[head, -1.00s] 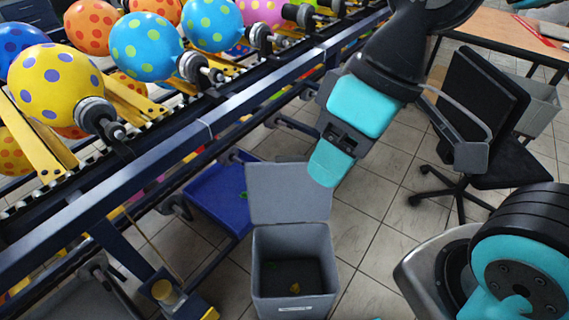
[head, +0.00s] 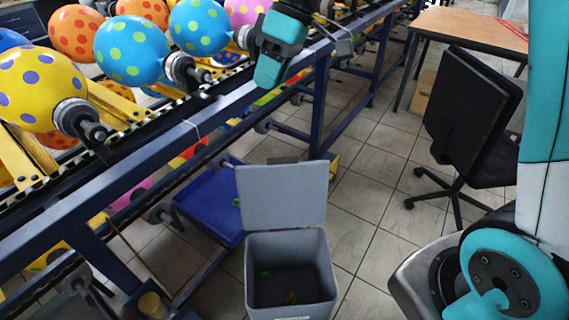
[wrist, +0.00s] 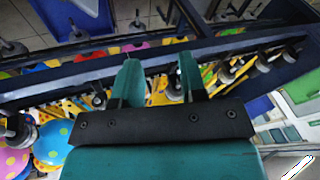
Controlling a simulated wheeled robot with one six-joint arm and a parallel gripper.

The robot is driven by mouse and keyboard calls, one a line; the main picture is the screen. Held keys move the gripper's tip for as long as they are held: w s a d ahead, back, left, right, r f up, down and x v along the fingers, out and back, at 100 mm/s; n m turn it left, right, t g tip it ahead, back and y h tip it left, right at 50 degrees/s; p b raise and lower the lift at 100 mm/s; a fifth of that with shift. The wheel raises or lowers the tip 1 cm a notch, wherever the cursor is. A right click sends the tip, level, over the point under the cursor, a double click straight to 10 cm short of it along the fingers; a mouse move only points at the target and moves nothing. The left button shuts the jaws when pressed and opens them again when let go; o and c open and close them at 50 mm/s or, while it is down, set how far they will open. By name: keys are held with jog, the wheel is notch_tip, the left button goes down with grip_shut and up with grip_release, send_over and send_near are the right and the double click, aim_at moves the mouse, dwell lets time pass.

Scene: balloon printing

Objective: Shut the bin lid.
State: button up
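The grey bin (head: 320,285) stands on the tiled floor in the lower middle of the head view. Its lid (head: 283,197) is open and stands upright at the bin's far side. A few small green and yellow bits lie inside the bin. My teal gripper (head: 268,76) is up beside the balloon machine's rail, above and well apart from the lid. In the wrist view its two fingers (wrist: 158,70) are spread with nothing held between them. The bin does not show clearly in the wrist view.
The balloon machine's dark blue frame (head: 235,104) with dotted balloons (head: 132,49) fills the left. A blue tray (head: 208,205) lies left of the bin. A black chair (head: 470,120) and a wooden table (head: 470,32) are at the right. Floor tiles between bin and chair are clear.

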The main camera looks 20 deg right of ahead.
jog(key=w+d+f+n+b, duration=0.1)
jog(key=w+d+f+b, duration=0.1)
jog(key=w+d+f, duration=0.55)
jog(key=n+b, duration=0.3)
send_near(284, 157)
jog(key=b+x, duration=0.3)
jog(key=x, duration=0.6)
jog(key=shift+a+f, duration=0.1)
jog(key=shift+f, duration=0.3)
grip_shut()
